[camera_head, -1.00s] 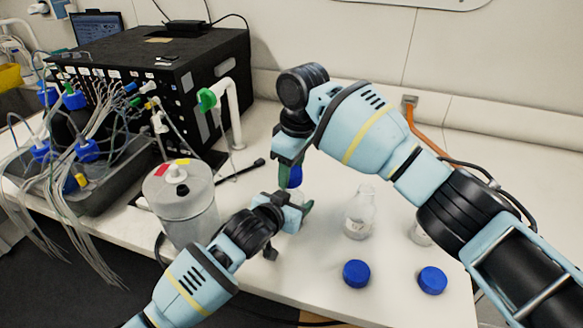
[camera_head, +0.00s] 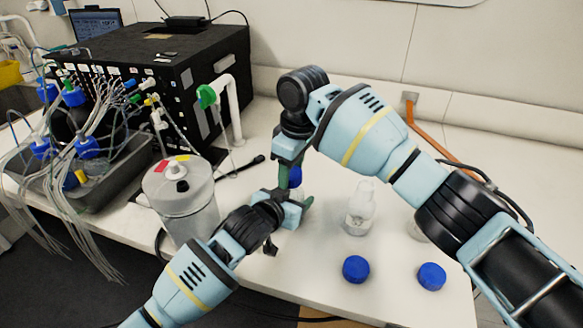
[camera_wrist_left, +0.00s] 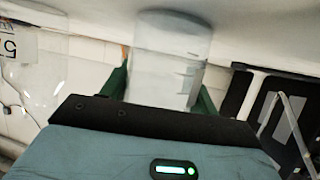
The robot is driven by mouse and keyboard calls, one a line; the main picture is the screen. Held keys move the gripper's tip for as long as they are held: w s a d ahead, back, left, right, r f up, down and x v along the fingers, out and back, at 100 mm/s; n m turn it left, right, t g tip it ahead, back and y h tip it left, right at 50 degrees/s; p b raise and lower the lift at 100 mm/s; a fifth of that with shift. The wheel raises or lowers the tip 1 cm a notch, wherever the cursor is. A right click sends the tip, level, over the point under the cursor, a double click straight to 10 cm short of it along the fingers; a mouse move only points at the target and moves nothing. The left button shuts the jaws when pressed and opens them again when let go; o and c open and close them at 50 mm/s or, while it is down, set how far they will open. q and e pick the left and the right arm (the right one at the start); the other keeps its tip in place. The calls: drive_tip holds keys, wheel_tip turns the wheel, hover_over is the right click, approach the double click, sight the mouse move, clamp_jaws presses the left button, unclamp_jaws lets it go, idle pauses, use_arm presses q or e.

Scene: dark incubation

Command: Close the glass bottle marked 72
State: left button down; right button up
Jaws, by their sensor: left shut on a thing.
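My left gripper (camera_head: 300,207) is shut on a clear glass bottle, which shows between its green fingers in the left wrist view (camera_wrist_left: 170,65). In the head view this bottle is mostly hidden by the grippers, and I cannot read its mark. My right gripper (camera_head: 290,172) points down just above the left one. It appears shut on a blue cap (camera_head: 296,177), partly hidden by its finger. I cannot tell whether the cap touches the bottle's neck.
Another clear bottle (camera_head: 359,212) stands to the right, and a further one (camera_head: 418,230) is partly hidden by my right arm. Two blue caps (camera_head: 356,269) (camera_head: 431,276) lie near the front edge. A grey canister (camera_head: 180,205) stands left, by a black instrument (camera_head: 150,60).

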drive_tip(key=o, duration=0.4)
drive_tip(key=shift+f, duration=0.35)
drive_tip(key=shift+s+a, duration=0.1)
drive_tip(key=shift+s, duration=0.05)
drive_tip(key=shift+s+f, duration=0.1)
drive_tip(key=shift+a+r, duration=0.1)
drive_tip(key=shift+r, duration=0.5)
drive_tip(key=shift+w+r, duration=0.2)
drive_tip(key=shift+r, duration=1.7)
drive_tip(key=shift+d, duration=0.2)
drive_tip(key=shift+c, duration=0.4)
